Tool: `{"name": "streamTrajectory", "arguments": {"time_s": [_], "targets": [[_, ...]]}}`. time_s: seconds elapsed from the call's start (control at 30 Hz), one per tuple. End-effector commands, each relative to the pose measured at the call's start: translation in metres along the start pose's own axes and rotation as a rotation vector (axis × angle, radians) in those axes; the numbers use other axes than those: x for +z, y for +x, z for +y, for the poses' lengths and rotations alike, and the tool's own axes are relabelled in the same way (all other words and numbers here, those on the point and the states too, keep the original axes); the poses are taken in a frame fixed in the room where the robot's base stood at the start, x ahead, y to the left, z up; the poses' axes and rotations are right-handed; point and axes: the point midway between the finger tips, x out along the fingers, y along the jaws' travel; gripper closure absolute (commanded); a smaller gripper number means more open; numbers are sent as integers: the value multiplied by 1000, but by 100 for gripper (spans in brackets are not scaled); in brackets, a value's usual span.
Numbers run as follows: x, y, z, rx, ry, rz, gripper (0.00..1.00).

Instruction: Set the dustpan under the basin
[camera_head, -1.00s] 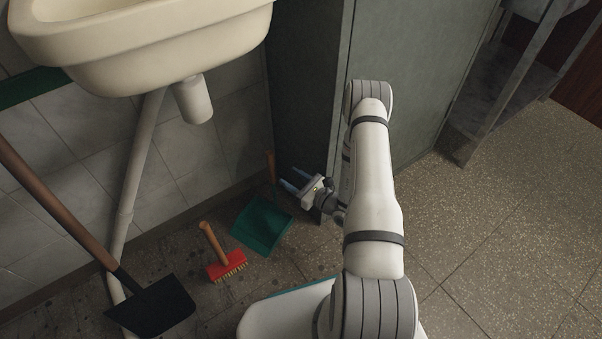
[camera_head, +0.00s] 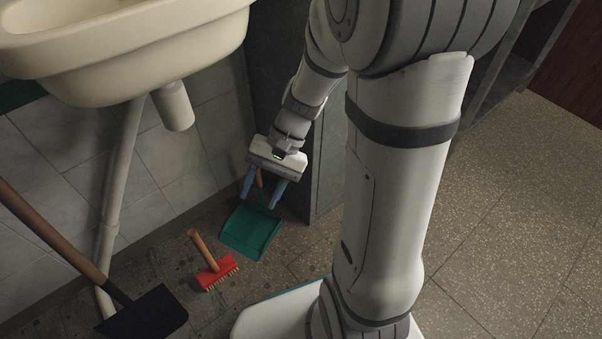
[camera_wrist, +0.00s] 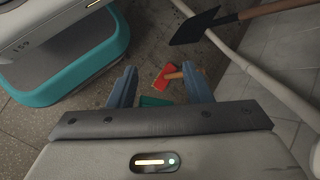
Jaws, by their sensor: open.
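The green dustpan (camera_head: 250,229) lies on the floor under the right end of the cream basin (camera_head: 120,55), near the wall and the grey cabinet. Its wooden handle (camera_head: 259,180) points up toward my gripper (camera_head: 262,199). My gripper is open, with its blue fingers pointing down on either side of the handle; I cannot tell whether they touch it. In the wrist view a small part of the dustpan (camera_wrist: 155,101) shows between the fingertips, and the rest is hidden by my gripper.
A red brush with a wooden handle (camera_head: 217,272) lies left of the dustpan. A black shovel (camera_head: 146,316) leans farther left, beside the pale drain pipe (camera_head: 118,190). The grey cabinet (camera_head: 328,160) stands close on the right. Speckled floor (camera_head: 500,220) at right is clear.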

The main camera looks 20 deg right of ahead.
Motion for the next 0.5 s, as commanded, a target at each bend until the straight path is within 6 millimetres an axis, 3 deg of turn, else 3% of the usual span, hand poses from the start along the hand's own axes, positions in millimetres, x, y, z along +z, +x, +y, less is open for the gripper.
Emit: {"name": "streamTrajectory", "arguments": {"time_s": [0.1, 0.3, 0.5], "targets": [[18, -20, 19, 161, -148, 153, 55], [31, -55, 45, 384, -356, 391, 55], [37, -73, 51, 491, -460, 518, 55]]}}
